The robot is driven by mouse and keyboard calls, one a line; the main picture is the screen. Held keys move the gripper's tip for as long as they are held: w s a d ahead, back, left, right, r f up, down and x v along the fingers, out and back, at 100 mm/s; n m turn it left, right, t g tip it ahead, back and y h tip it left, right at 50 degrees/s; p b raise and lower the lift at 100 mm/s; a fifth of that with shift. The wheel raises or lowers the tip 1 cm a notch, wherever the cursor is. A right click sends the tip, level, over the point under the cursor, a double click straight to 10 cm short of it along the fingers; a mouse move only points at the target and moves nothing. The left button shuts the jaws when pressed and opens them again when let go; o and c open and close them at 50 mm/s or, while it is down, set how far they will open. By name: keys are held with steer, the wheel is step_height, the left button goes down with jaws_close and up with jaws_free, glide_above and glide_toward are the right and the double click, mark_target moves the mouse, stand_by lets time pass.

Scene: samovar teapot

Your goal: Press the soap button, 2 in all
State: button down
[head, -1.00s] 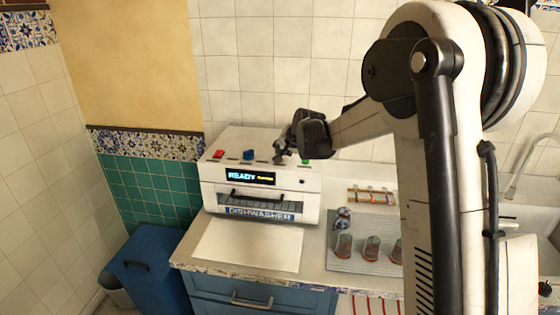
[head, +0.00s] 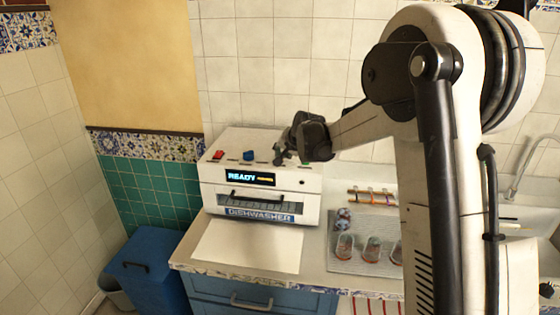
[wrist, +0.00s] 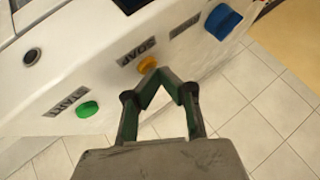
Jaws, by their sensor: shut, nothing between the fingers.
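The white dishwasher (head: 212,190) stands on the counter, its lit display (head: 251,178) reading READY. In the wrist view, the soap button (wrist: 147,63) is a small orange-yellow button beside a label reading SOAP upside down. My gripper (wrist: 154,74) is shut and empty, its joined fingertips right at the edge of the soap button and partly covering it. I cannot tell whether they touch or press it.
A green START button (wrist: 88,109) and a blue knob (wrist: 223,21) flank the soap button. The blue knob (head: 248,155) and a red button (head: 217,154) show in the head view. Several glasses stand on a grey mat (head: 375,228) at right. A tiled wall is close behind.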

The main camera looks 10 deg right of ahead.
steer(key=shift+f, duration=0.15)
stand_by(0.5)
steer(key=shift+r, duration=0.85)
steer(key=shift+r, duration=0.1)
steer(key=shift+r+p, duration=1.3)
steer(key=shift+r, duration=1.15)
steer(key=shift+d, duration=0.1)
